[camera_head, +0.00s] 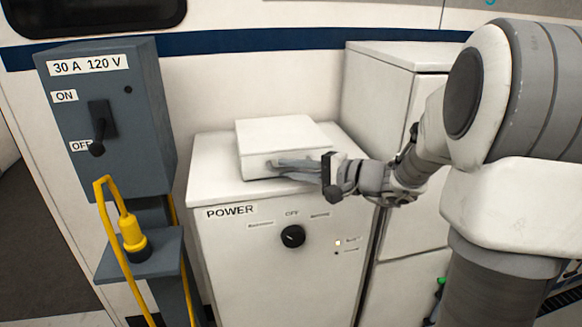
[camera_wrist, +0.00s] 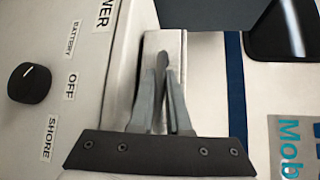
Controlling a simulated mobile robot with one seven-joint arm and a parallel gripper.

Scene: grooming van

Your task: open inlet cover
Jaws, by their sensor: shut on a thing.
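A low white box with a flat lid, which looks like the inlet cover (camera_head: 280,134), sits on top of the white power cabinet (camera_head: 235,270). The lid looks flat and down. My gripper (camera_head: 275,164) reaches in from the right, with its fingers along the front face of the box. In the wrist view the box's pale face (camera_wrist: 180,48) is just ahead of the fingers. The fingertips (camera_wrist: 163,64) are drawn together on a small dark grey piece, perhaps a handle or tab of the cover. The fingers hide most of that piece.
The cabinet front has a black POWER knob (camera_head: 293,236). A grey breaker box (camera_head: 140,112) with a lever and a yellow plug (camera_head: 131,232) with its cable stand at left. A taller white cabinet (camera_head: 385,85) stands behind at right, close to my arm.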

